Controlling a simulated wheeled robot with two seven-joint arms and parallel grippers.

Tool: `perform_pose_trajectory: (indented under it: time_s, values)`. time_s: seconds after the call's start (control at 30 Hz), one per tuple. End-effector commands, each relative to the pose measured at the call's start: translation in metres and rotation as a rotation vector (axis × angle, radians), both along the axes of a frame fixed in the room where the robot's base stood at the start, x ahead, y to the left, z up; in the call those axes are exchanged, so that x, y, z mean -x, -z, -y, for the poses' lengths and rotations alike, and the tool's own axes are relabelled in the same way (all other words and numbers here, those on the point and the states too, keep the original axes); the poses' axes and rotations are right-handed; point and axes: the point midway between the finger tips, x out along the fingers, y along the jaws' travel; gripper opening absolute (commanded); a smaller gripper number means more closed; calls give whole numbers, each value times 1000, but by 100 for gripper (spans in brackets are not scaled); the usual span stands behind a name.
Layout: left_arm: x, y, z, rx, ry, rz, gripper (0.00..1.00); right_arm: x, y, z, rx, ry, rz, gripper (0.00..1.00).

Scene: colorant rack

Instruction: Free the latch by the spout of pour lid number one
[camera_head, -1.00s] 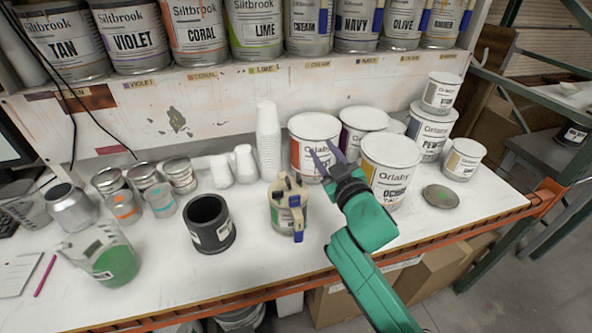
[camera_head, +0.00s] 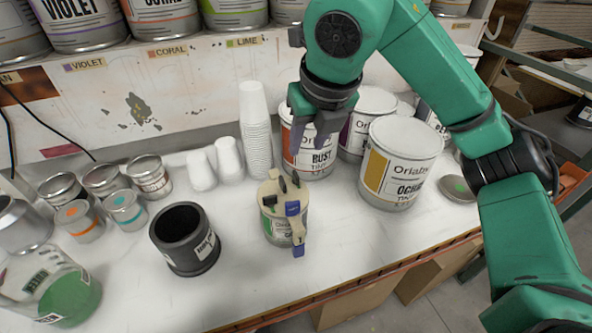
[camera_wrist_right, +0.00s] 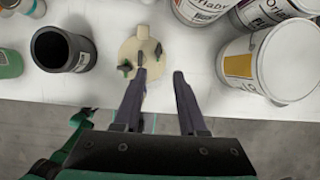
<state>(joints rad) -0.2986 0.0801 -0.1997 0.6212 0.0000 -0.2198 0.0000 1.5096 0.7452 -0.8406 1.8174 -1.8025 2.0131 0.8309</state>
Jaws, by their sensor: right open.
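A cream pour lid (camera_head: 272,189) sits on a small can with a green label (camera_head: 277,229), upright on the bench. Small dark latches stand on the lid, and a cream and blue piece hangs down its front. In the right wrist view the lid (camera_wrist_right: 130,50) shows from above, with a short cream stub (camera_wrist_right: 142,32) on its far edge. My right gripper (camera_head: 312,128) is open and empty, above and behind the lid. In the wrist view, its left finger overlaps the lid's near edge; contact cannot be told. My left gripper is out of view.
A black pot (camera_head: 183,239) stands left of the lidded can. White paint tins, Rust (camera_head: 310,160) and Ochre (camera_head: 402,160), stand behind and to the right. Stacked cups (camera_head: 255,130) are behind. The bench's front edge is close.

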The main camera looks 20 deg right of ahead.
Motion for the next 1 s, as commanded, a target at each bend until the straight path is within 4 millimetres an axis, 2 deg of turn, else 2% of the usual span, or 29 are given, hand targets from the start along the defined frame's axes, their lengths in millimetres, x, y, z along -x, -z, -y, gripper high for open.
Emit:
perform_pose_trajectory:
  time_s: [0.2,0.4,0.53,0.77,0.8,0.9,1.0]
  values:
    - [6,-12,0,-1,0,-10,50,-21,53,-2,0,-3,-8,41]
    - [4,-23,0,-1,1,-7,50,-39,94,-4,-3,-6,-5,41]
    - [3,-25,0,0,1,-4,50,-44,107,-5,-3,-7,-2,41]
    - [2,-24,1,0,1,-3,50,-45,110,-5,-4,-7,0,41]
    - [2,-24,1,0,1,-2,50,-45,110,-5,-4,-7,0,34]
    - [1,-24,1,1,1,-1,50,-45,110,-5,-4,-7,0,0]
    - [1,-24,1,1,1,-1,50,-45,110,-5,-4,-7,0,0]
